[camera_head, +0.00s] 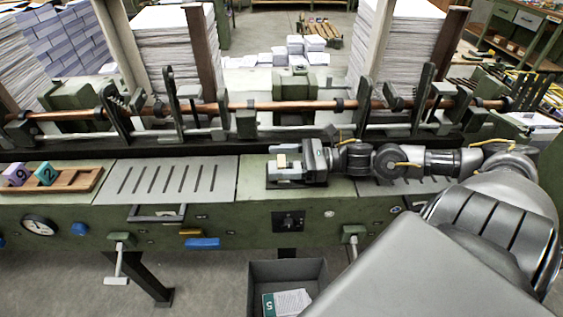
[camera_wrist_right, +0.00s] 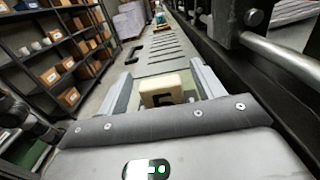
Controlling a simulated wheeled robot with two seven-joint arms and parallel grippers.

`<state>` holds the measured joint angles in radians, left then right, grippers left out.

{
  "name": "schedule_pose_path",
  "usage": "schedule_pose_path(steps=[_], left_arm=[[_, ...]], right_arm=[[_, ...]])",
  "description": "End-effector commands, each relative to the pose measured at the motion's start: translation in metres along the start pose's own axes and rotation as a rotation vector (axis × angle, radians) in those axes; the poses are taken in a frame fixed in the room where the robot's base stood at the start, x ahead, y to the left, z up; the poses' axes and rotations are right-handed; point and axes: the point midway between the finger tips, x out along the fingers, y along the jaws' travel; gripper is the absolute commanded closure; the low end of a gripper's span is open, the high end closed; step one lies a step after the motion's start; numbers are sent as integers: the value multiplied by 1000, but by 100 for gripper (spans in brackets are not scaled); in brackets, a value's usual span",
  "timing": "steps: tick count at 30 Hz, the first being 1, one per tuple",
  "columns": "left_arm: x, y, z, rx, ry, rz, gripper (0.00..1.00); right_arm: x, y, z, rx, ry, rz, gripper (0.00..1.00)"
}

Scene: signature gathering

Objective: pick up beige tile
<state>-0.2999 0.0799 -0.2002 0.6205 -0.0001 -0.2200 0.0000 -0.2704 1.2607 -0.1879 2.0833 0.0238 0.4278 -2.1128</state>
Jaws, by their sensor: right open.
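The beige tile (camera_head: 282,161) is a small block with a dark mark on its face, on the green machine bed near the middle of the head view. In the right wrist view the beige tile (camera_wrist_right: 168,89) lies between the two grey fingers. My right gripper (camera_head: 278,170) comes in from the right with its fingers pointing left. It is open, with the fingers (camera_wrist_right: 165,82) on either side of the tile and some room around it. I cannot tell whether either finger touches the tile. My left gripper is not in view.
A wooden tray (camera_head: 82,187) at left holds a purple tile (camera_head: 16,175) and a teal tile (camera_head: 46,173). A slotted grey plate (camera_head: 165,181) lies between. A copper-coloured rod (camera_head: 270,105) and upright clamps run behind. A dark bin (camera_head: 288,272) stands on the floor below.

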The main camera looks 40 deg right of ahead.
Motion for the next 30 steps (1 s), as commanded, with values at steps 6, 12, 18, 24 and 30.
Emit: schedule_pose_path(steps=[6, 12, 18, 24, 30], left_arm=[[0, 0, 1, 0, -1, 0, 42], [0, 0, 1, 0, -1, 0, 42], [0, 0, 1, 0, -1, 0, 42], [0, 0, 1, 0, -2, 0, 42], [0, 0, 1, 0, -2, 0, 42]], right_arm=[[0, 0, 0, 1, 0, 0, 33], [0, 0, 0, 1, 0, 0, 55], [0, 0, 0, 1, 0, 0, 81], [0, 0, 0, 1, 0, 0, 81], [0, 0, 9, 0, 1, 1, 81]])
